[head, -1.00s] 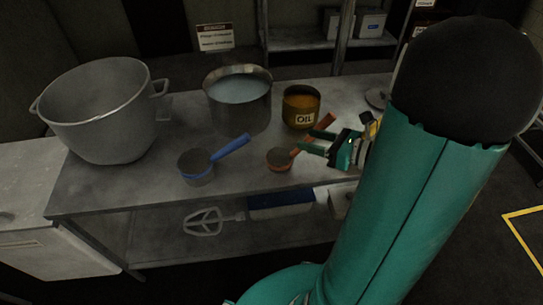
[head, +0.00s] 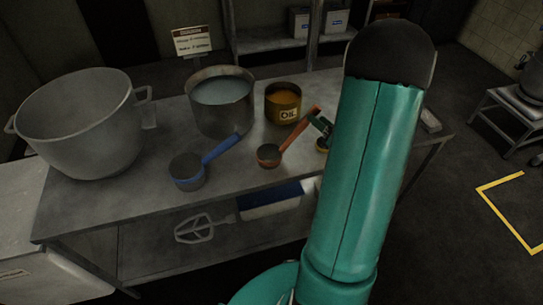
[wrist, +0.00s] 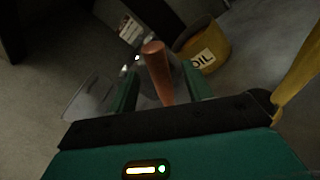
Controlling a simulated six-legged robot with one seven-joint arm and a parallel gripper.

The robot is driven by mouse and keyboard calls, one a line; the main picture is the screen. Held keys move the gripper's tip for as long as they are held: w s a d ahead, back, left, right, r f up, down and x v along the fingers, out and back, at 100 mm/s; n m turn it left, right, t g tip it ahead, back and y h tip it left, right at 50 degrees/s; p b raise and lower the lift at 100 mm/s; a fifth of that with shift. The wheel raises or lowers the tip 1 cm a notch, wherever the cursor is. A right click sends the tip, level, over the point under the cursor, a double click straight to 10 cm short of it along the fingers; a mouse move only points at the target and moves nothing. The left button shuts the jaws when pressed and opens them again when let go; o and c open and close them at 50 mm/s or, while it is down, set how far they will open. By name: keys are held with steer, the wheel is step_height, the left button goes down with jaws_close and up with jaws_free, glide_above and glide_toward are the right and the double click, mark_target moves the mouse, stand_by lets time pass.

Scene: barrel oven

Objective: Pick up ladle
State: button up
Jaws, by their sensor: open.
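A small ladle with an orange-red handle (head: 297,131) lies on the metal table, its round bowl (head: 269,155) toward the front left. A second ladle, with a blue handle (head: 221,148), stands to its left; its bowl (head: 187,171) is grey-blue. My gripper (head: 322,127) is at the upper end of the orange-red handle, mostly hidden behind my arm. In the wrist view my gripper (wrist: 161,68) is open, with the orange-red handle (wrist: 158,72) between its two green fingers. Contact with the fingers cannot be made out.
An oil tin (head: 283,103) stands just behind the orange-red ladle and shows close to the right finger in the wrist view (wrist: 202,48). A pot of liquid (head: 221,103) and a large empty pot (head: 79,130) stand to the left. A whisk-like tool (head: 195,229) lies on the lower shelf.

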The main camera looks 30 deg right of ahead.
steer(key=w, duration=0.6)
steer(key=shift+w+a+f, duration=0.15)
steer(key=shift+a, duration=0.15)
jaws_close()
